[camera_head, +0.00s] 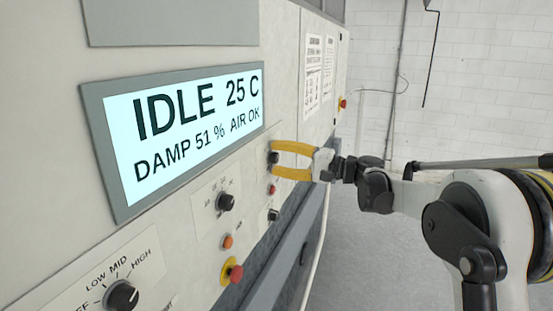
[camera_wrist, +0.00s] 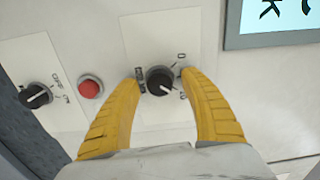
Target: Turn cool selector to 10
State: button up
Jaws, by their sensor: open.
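A black selector knob (camera_wrist: 160,82) sits on a pale label plate in the wrist view, with small printed marks around it. One mark at its upper right looks like 0; the others are partly covered or too small to read surely. My gripper (camera_wrist: 164,77) is open, with one yellow finger on each side of the knob. The fingertips are close to the knob; I cannot tell whether they touch it. In the head view my gripper (camera_head: 274,159) reaches the panel from the right, and the dark knob (camera_head: 273,157) shows between its fingers.
A red button (camera_wrist: 90,88) and an OFF/ON knob (camera_wrist: 36,96) lie left of the selector in the wrist view. The display (camera_head: 190,125) reads IDLE 25 C. Another knob (camera_head: 226,201) and a red emergency button (camera_head: 232,271) stick out nearer on the panel.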

jog(key=v, duration=1.2)
jog(key=s+a+f+h+b, duration=0.2)
jog(key=s+f+h+b, duration=0.65)
jog(key=s+f, duration=0.65)
jog(key=s+d+f+n+h+b, duration=0.1)
jog(key=s+d+f+h+b, duration=0.3)
jog(key=s+f, duration=0.5)
jog(key=s+d+f+n+t+h+b, duration=0.1)
jog(key=s+d+f+h+b, duration=0.3)
jog(key=s+d+f, duration=0.4)
jog(key=s+f+n, duration=0.1)
jog(key=s, duration=0.2)
jog(key=shift+d+f+h, duration=0.2)
jog(key=shift+f+h, duration=0.15)
